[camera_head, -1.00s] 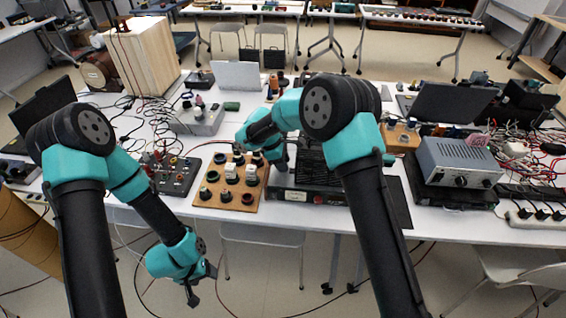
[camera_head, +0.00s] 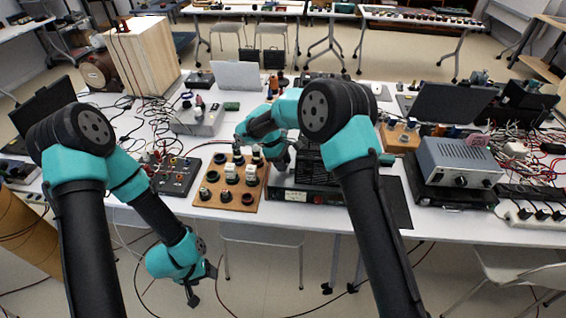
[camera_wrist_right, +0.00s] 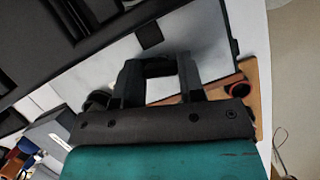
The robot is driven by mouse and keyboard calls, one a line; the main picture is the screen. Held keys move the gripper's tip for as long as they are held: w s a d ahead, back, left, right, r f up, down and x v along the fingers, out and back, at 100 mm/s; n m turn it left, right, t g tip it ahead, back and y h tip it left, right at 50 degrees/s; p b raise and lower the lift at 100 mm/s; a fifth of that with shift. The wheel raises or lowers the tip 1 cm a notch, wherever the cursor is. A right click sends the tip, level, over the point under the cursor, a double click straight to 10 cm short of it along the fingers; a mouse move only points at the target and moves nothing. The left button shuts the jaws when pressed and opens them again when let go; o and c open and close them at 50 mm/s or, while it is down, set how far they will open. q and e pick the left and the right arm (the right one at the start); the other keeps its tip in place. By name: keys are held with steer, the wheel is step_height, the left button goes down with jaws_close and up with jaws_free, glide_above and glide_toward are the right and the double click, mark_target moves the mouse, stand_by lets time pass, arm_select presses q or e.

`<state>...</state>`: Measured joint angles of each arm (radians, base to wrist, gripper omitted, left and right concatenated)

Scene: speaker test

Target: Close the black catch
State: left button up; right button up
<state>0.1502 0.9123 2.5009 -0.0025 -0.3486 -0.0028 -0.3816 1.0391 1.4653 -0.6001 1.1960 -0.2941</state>
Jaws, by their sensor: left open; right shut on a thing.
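My right gripper (camera_wrist_right: 159,78) is low over the table between the black device (camera_head: 306,172) and the brown board in the head view, where its tips are hard to make out. In the right wrist view its two dark fingers stand on either side of a black piece (camera_wrist_right: 158,66), shut on it. This may be the black catch; dark on dark, I cannot tell its shape or position. A small black square (camera_wrist_right: 149,35) lies on a pale surface just beyond the fingers. My left gripper (camera_head: 193,294) hangs open and empty in front of the table.
The brown board (camera_head: 236,206) with several jacks stands left of the black device. A black panel (camera_head: 174,176) with knobs is further left. A grey power supply (camera_head: 458,162) and tangled cables are at the right.

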steer(key=shift+m+g+y, duration=0.6)
steer(key=shift+m+g, duration=0.1)
steer(key=shift+m, duration=1.5)
steer(key=o, duration=0.9)
steer(key=shift+o, duration=0.2)
steer(key=shift+w+r, duration=0.1)
steer(key=shift+r, duration=0.05)
steer(key=v, duration=1.7)
steer(key=shift+a, duration=0.1)
